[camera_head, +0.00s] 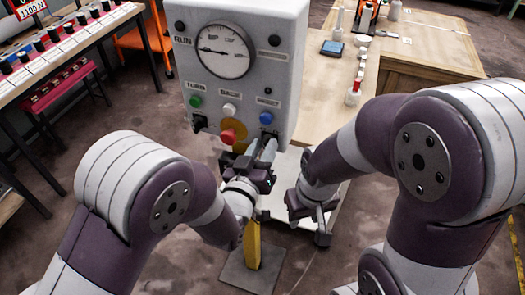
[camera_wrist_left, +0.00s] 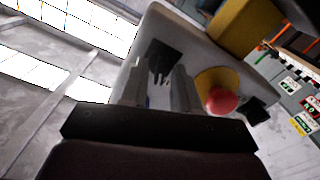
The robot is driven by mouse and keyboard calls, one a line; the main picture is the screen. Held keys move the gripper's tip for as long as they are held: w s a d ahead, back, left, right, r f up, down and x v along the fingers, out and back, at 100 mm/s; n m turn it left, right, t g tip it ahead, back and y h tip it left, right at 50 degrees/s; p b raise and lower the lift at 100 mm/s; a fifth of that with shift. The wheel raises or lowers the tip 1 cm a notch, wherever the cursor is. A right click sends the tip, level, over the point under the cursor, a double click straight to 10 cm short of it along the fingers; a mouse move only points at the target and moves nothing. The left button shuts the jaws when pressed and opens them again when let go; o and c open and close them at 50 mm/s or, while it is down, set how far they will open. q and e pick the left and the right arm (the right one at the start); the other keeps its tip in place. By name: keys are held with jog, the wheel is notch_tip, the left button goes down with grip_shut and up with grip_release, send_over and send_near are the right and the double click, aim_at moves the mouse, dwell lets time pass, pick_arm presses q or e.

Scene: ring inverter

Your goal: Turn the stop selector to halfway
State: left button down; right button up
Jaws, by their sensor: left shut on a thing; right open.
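A grey control box (camera_head: 285,70) carries a dial gauge, coloured buttons and a red mushroom button (camera_head: 228,137) on a yellow disc. Dark selector plates sit at its lower left (camera_head: 199,122) and lower right; their lettering is too small to read. My left gripper (camera_head: 262,152) is at the lower right of the panel, shut on the selector there, mostly hidden by the fingers. In the left wrist view, the fingers reach the dark plate (camera_wrist_left: 162,58), left of the red button (camera_wrist_left: 221,100). My right gripper (camera_head: 322,232) is open and empty, below and right of the box.
A wooden table (camera_head: 330,85) with a tablet and small items stands behind right. A bench (camera_head: 60,50) with several dark parts is at the left. The box stands on a yellow post (camera_head: 253,243) with a floor plate. Floor between is clear.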

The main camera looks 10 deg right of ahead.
pick_arm(q)
jog(key=shift+s+d+m+b, duration=0.1)
jog(key=shift+m+b, duration=0.8)
jog(key=shift+m, duration=1.55)
jog(key=shift+d+m+b, duration=0.1)
jog(key=shift+m+b, duration=0.8)
jog(key=shift+m, duration=1.55)
jog(key=c, duration=1.2)
grip_release()
jog(key=b+v, duration=0.1)
jog(key=v, duration=1.1)
jog(key=shift+s+a, duration=0.25)
jog(key=shift+s, duration=0.05)
